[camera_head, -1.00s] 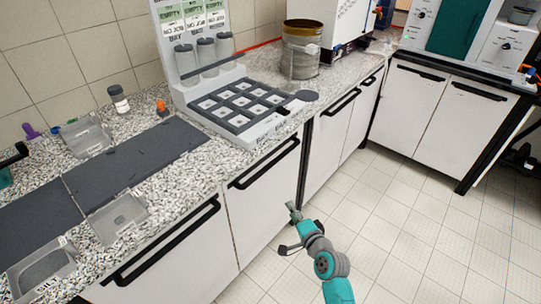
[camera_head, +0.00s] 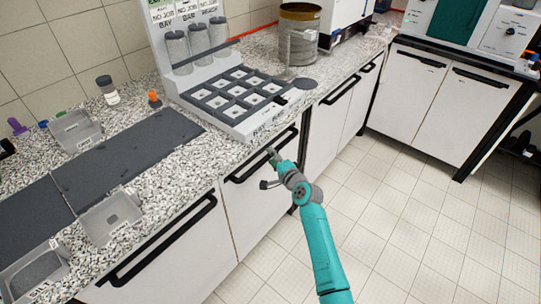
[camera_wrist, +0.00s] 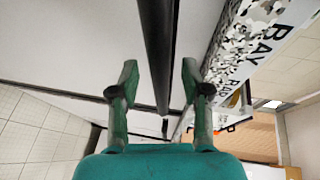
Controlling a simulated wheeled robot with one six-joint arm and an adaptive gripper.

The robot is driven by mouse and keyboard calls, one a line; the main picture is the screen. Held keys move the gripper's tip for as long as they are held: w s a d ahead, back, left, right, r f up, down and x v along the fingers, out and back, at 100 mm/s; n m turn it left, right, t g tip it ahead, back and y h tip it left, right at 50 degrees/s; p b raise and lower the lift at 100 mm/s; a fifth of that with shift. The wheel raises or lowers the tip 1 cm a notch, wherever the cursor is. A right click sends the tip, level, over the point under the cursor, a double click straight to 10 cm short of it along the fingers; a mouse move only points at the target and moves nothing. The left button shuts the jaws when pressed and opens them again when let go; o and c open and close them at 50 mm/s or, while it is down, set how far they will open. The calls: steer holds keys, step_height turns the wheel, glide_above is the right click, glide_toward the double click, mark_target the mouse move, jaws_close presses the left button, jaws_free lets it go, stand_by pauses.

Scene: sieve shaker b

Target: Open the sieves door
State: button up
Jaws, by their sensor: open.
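A white cabinet door (camera_head: 255,215) under the counter carries a long black bar handle (camera_head: 245,170) along its top. No sieves label is readable on it. The door looks shut. My gripper (camera_head: 272,155) is at the right part of this handle. In the wrist view my gripper (camera_wrist: 160,78) is open, with one green finger on each side of the black handle (camera_wrist: 157,45). The handle appears between the fingers, and I cannot tell whether either finger touches it. The door face (camera_wrist: 85,40) fills the upper left of that view.
The granite counter (camera_head: 150,210) overhangs just above the handle and holds a rack (camera_head: 235,95), a sieve pot (camera_head: 300,35) and clear trays (camera_head: 110,215). Another door (camera_head: 170,265) is to the left. The tiled floor (camera_head: 400,220) is clear.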

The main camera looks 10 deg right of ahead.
steer(key=shift+x, duration=1.05)
jaws_close()
